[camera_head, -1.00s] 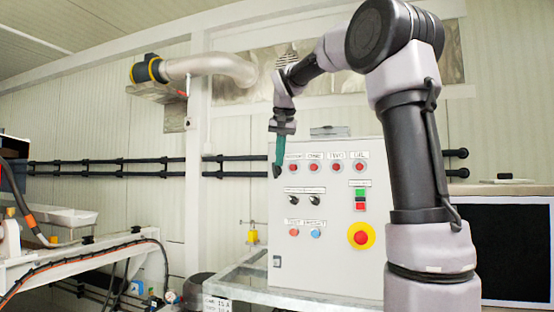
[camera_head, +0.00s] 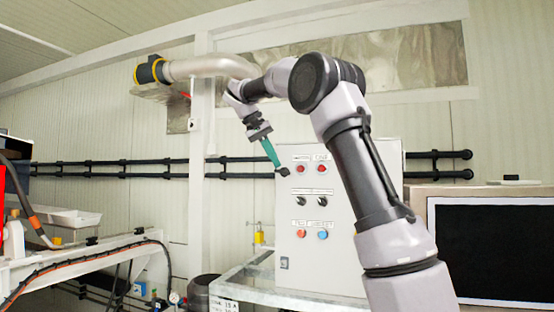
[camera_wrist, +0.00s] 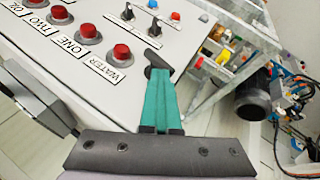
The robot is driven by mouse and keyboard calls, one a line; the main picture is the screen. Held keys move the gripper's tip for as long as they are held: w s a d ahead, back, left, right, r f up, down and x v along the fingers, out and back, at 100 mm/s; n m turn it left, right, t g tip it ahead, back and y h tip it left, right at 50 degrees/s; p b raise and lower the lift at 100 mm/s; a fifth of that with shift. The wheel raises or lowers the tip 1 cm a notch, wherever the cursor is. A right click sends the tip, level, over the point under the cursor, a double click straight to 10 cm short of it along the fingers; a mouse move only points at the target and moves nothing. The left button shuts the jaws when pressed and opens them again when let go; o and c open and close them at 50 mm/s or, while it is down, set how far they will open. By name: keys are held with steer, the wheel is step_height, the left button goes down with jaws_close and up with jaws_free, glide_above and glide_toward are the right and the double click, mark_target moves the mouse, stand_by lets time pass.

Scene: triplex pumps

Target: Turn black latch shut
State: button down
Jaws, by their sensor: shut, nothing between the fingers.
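My gripper (camera_head: 283,171) has long teal fingers with black tips, shut and empty. It points down and right at the upper left of the light grey control panel (camera_head: 292,243), close to its front; I cannot tell whether it touches. In the wrist view the fingertips (camera_wrist: 153,65) are over the panel face. Two black turn handles, left (camera_head: 298,201) and right (camera_head: 322,201), sit side by side below the red buttons.
Red buttons (camera_head: 321,169) line the upper panel; an orange-red (camera_head: 301,233) and a blue button (camera_head: 323,234) sit lower. My arm hides the panel's right part. Black pipes (camera_head: 110,168) run along the wall. A dark screen (camera_head: 490,250) stands at the right.

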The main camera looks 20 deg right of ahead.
steer(key=shift+w+a+f, duration=0.25)
steer(key=shift+a+f, duration=0.15)
steer(key=shift+a, duration=0.05)
steer(key=shift+a+f, duration=0.35)
stand_by(0.5)
